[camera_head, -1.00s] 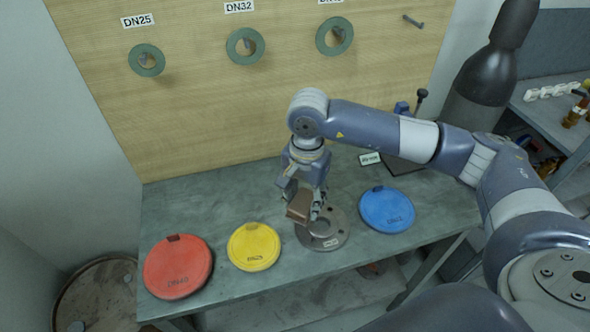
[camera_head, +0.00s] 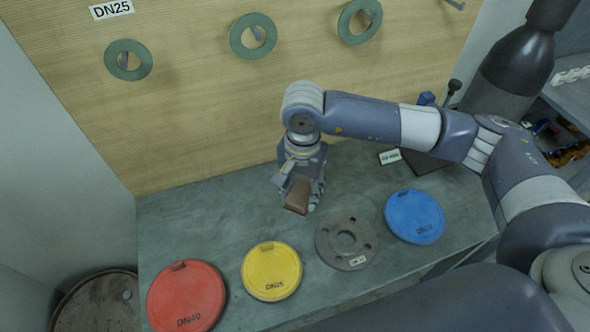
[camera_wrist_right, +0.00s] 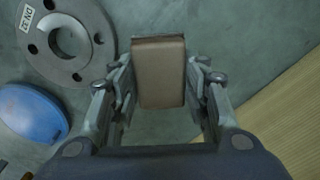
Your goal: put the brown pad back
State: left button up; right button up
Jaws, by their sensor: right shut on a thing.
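The brown pad (camera_head: 298,196) is a small block held in my right gripper (camera_head: 299,190), above the bench behind the grey flange. In the right wrist view the pad (camera_wrist_right: 159,72) sits between the two fingers of my right gripper (camera_wrist_right: 160,85), which are shut on it. The gripper points down, and the pad's far side is hidden. My left gripper is not in view.
The grey flange (camera_head: 326,250) lies on the bench (camera_head: 215,225). Red (camera_head: 187,297), yellow (camera_head: 271,272) and blue (camera_head: 414,217) discs lie in front and beside it. Green rings (camera_head: 128,60) hang on the wooden board (camera_head: 200,120). The bench's back left is clear.

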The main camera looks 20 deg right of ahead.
jog(key=w, duration=0.2)
jog(key=w+p, duration=0.1)
jog(key=w, duration=0.1)
jog(key=w+p, duration=0.1)
jog(key=w, duration=0.1)
jog(key=shift+d+f, duration=0.2)
jog(key=shift+d, duration=0.1)
jog(key=shift+w+f, duration=0.1)
jog(key=shift+w, duration=0.4)
jog(key=shift+f+p, duration=0.3)
notch_tip(320, 180, down, 2)
jog(key=shift+p, duration=0.8)
jog(key=shift+f, duration=0.4)
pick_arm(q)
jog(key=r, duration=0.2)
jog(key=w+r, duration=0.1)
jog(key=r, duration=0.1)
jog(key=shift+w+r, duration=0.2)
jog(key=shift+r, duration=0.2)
pick_arm(e)
jog(key=shift+f, duration=0.1)
jog(key=shift+f, duration=0.1)
